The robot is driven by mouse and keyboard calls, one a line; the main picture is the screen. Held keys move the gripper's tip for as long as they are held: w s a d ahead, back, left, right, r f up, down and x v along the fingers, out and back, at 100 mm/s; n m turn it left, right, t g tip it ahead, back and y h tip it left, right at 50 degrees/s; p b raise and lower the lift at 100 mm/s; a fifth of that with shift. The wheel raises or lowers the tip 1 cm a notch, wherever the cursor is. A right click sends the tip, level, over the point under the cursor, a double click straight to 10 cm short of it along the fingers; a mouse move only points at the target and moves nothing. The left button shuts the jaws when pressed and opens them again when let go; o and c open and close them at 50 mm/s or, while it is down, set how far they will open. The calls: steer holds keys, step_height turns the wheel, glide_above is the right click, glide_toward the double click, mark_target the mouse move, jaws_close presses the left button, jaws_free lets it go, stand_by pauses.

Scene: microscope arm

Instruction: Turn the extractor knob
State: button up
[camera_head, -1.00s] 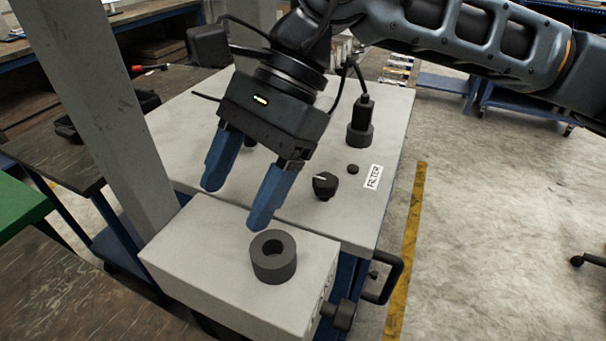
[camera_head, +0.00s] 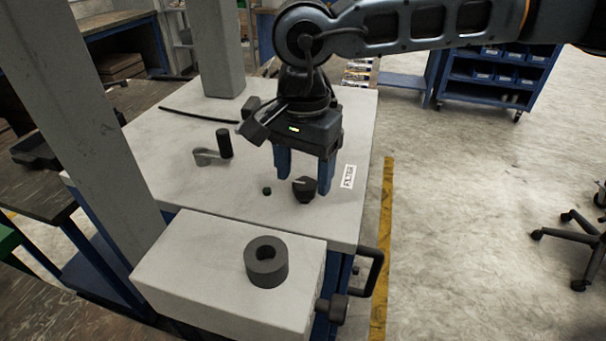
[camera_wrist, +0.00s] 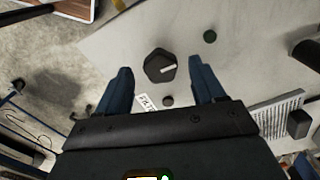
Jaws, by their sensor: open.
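A black knob (camera_head: 304,189) with a white pointer line stands on the light grey bench top, left of the FILTER label (camera_head: 347,177). It also shows in the wrist view (camera_wrist: 157,67), between and just beyond my fingertips. My gripper (camera_head: 305,180) points down over it, open, with one blue finger on each side. Neither finger clearly touches the knob. In the wrist view my gripper (camera_wrist: 160,72) has nothing between its fingers except the knob ahead. A small green button (camera_head: 266,191) sits left of the knob. A small dark button (camera_wrist: 168,101) shows only in the wrist view.
A raised grey box (camera_head: 190,262) with a dark hollow cylinder (camera_head: 266,262) stands in front. A lever with a black upright handle (camera_head: 224,143) is on the left of the bench top. A grey post (camera_head: 112,130) rises at the left. A black side handle (camera_head: 372,273) sticks out right.

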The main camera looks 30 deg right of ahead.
steer(key=shift+f, duration=0.8)
steer(key=shift+c, duration=0.4)
steer(key=c, duration=1)
